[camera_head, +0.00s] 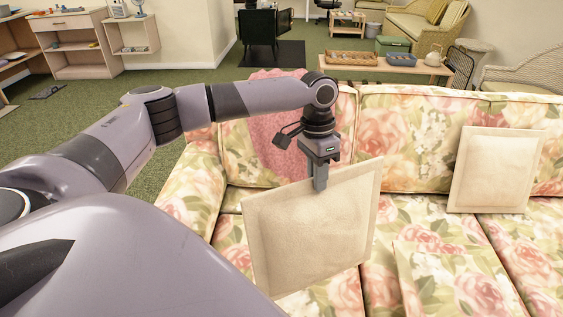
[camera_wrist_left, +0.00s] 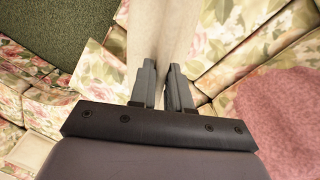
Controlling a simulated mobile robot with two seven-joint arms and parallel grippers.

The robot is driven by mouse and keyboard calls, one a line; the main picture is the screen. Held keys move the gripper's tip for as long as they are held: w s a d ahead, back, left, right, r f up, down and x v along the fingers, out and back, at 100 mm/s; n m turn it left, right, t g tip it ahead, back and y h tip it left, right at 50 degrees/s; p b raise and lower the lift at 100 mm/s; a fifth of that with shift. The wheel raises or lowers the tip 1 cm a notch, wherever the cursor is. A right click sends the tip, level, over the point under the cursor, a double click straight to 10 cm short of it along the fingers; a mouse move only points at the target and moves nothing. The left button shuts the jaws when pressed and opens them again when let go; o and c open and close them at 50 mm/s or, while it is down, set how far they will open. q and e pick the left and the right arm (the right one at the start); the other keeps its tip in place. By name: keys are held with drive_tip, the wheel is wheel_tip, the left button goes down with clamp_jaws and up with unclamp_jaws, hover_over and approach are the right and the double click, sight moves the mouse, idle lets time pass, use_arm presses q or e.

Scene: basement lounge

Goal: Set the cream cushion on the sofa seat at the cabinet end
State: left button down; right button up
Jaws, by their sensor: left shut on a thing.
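A cream cushion (camera_head: 310,225) hangs upright and slightly tilted from my left gripper (camera_head: 320,185) in the head view. The fingers are shut on its top edge. In the left wrist view the same cushion (camera_wrist_left: 163,30) runs between the fingertips (camera_wrist_left: 162,75). It is in front of the left part of the floral sofa (camera_head: 400,150); whether its lower edge touches the seat cannot be told. A second cream cushion (camera_head: 495,170) leans against the sofa back at the right. A wooden cabinet (camera_head: 75,45) stands at the far left. My right gripper is not in view.
A pink throw (camera_head: 275,135) lies over the sofa back at the left; it also shows in the left wrist view (camera_wrist_left: 280,120). A floral cushion (camera_head: 450,280) lies on the seat at the lower right. A low table (camera_head: 437,70) with trays stands behind the sofa.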

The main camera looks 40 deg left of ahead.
use_arm(q)
drive_tip(key=shift+w+a+f+m+g+h+b, duration=0.3)
drive_tip(key=shift+w+a+f+m+g+b, duration=0.6)
drive_tip(key=shift+a, duration=2.4)
drive_tip(key=shift+w+a+f+m+g+h+b, duration=0.1)
drive_tip(key=shift+a+f+m+g+h+b, duration=0.25)
drive_tip(key=shift+a+f+m+b, duration=1.4)
drive_tip(key=a+f+b, duration=0.3)
drive_tip(key=f+b, duration=0.2)
drive_tip(key=shift+f, duration=0.15)
drive_tip(key=c, duration=1)
unclamp_jaws()
